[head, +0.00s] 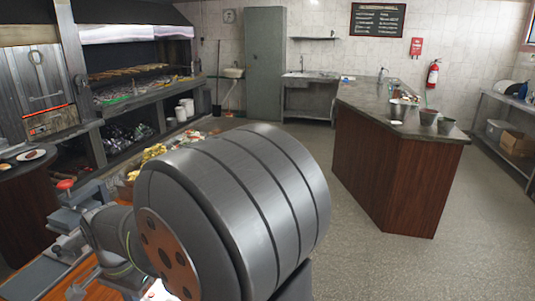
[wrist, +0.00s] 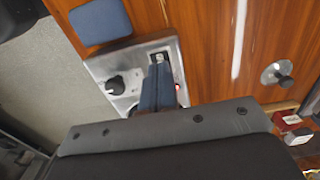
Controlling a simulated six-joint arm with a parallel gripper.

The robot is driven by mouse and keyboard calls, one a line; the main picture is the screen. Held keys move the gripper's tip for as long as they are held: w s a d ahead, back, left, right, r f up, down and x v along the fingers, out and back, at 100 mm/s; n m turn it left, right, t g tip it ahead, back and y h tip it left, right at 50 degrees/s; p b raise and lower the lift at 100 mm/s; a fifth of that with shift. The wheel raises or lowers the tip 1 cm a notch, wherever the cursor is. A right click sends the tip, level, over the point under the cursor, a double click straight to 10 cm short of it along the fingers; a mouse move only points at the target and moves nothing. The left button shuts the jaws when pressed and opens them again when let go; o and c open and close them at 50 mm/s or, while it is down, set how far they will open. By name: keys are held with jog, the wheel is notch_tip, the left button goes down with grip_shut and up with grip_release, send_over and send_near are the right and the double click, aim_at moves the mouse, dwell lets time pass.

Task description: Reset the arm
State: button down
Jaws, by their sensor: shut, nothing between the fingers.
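My gripper (wrist: 158,86) shows in the wrist view as two dark blue fingers pressed together, with nothing between them. It is over a metal panel (wrist: 125,65) with a black knob (wrist: 115,86), set on a wooden surface (wrist: 205,45). I cannot tell whether the fingertips touch the panel. In the head view my large grey arm link fills the lower middle, and I cannot make out the fingers there.
A flat blue pad (wrist: 100,20) and a round metal piece with a black knob (wrist: 279,75) lie on the wood. A grill (head: 140,80) stands at the left. A counter (head: 400,170) stands at the right, with open floor (head: 345,255) before it.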

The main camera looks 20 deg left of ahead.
notch_tip(320, 180, down, 2)
jog(key=shift+f, duration=0.1)
dwell(0.4)
jog(key=w+r+g, duration=0.1)
jog(key=w+r, duration=0.1)
jog(key=r, duration=0.7)
jog(key=w+r, duration=0.2)
jog(key=r, duration=0.6)
notch_tip(320, 180, down, 6)
jog(key=s, duration=0.1)
jog(key=shift+f, duration=0.1)
dwell(0.3)
